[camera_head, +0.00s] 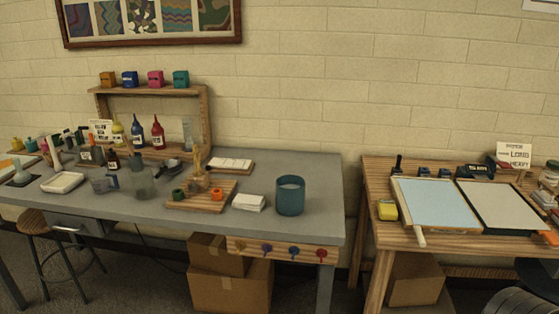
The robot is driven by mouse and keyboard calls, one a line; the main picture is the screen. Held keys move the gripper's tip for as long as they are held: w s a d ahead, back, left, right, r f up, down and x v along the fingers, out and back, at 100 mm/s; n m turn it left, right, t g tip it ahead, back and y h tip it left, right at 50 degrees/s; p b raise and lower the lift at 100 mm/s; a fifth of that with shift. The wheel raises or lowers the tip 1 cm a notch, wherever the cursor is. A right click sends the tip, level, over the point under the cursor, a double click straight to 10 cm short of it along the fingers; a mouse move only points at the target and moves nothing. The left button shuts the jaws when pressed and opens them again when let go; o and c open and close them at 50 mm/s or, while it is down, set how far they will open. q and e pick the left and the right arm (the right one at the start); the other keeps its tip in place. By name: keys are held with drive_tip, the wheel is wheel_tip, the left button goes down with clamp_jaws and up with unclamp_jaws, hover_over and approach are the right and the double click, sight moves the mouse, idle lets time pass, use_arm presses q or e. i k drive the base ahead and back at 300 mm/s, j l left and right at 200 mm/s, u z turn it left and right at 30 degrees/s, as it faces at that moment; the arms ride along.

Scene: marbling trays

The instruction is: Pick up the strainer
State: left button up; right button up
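A small dark round item with a short handle (174,164) lies on the grey table (310,178), in front of the wooden shelf. It may be the strainer, but it is too small and blurred to be sure. Nothing is seen holding it. Neither of my grippers is in view.
A blue-grey cup (290,196) stands near the table's right end. A wooden board (184,204) with small pots, a white stack (248,203), clear cups and bottles crowd the table. A gap separates it from the wooden table (380,178) with two trays. A stool (34,222) stands at left.

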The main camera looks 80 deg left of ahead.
sight(170, 165)
drive_tip(key=u, duration=3.6)
